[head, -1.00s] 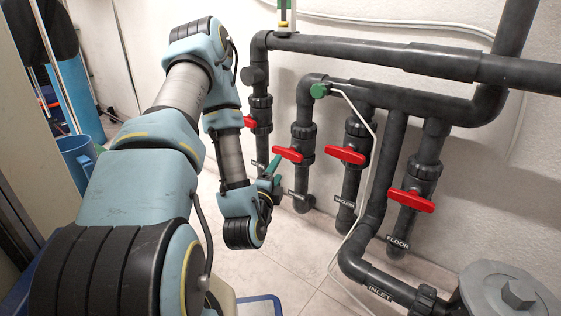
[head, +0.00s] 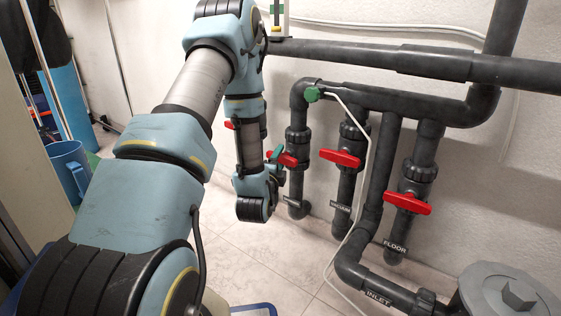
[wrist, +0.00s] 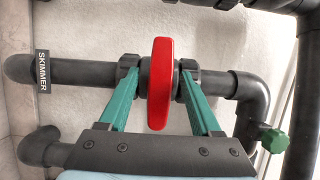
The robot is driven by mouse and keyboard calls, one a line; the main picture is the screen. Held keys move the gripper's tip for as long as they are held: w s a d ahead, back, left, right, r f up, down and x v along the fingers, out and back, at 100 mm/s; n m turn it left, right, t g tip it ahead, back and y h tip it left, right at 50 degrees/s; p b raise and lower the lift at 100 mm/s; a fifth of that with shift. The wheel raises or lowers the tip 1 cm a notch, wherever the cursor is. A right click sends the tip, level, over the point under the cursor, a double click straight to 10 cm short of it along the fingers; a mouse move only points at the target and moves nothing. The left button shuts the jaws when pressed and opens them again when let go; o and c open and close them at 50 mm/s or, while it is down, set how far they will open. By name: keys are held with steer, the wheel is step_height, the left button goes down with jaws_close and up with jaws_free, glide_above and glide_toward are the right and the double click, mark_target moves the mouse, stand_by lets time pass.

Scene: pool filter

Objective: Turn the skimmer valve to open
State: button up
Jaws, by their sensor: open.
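The skimmer valve's red handle (wrist: 159,84) lies crosswise to its dark pipe in the wrist view. The label SKIMMER (wrist: 42,71) is on that pipe at the left. My gripper (wrist: 159,67) is open, with one green finger on each side of the handle. Gaps show between the fingers and the handle's middle, so it is not gripped. In the head view the same red handle (head: 288,160) is partly covered by my gripper (head: 276,154). The valve body is partly hidden behind the handle and fingers.
Other red-handled valves stand to the right, one at the middle pipe (head: 340,158) and one above the FLOOR label (head: 408,203). A grey filter lid (head: 510,295) is at the lower right.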

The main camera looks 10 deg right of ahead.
steer(key=shift+x, duration=0.75)
steer(key=shift+c, duration=0.2)
jaws_close()
